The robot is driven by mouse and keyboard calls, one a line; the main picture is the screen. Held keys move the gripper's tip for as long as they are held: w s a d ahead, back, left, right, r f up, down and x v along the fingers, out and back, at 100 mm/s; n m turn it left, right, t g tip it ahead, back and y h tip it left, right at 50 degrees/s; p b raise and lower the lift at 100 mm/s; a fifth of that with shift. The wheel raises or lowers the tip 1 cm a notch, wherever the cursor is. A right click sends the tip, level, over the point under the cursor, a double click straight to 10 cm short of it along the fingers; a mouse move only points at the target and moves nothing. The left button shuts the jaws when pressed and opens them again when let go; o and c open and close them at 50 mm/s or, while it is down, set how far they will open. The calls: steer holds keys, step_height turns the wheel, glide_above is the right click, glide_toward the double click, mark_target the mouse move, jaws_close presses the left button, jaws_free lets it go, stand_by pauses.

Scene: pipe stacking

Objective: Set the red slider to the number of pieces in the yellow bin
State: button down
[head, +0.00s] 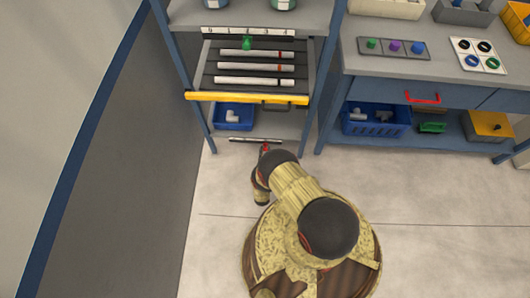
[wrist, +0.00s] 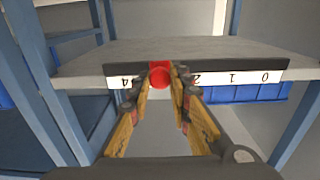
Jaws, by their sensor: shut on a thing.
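The red slider (wrist: 160,75) sits on a white number strip (wrist: 215,76) along the shelf's front edge. The strip appears upside down in the wrist view, with 4 at left and 2, 1, 0 at right. The slider covers the spot between 4 and 2. My gripper (wrist: 161,84) is shut on the slider, one finger on each side. In the head view a bit of red shows at my gripper (head: 264,149), by the low strip (head: 254,140).
A blue bin (head: 234,117) with a white pipe piece stands on the low shelf. Shelf posts (head: 325,110) flank my arm. Another blue bin (head: 376,121) and a yellow-topped box (head: 488,125) stand under the workbench (head: 395,65) at right. The floor in front is clear.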

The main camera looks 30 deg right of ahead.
steer(key=c, duration=1.7)
jaws_free()
steer(key=shift+o, duration=0.4)
step_height(320, 180, up, 10)
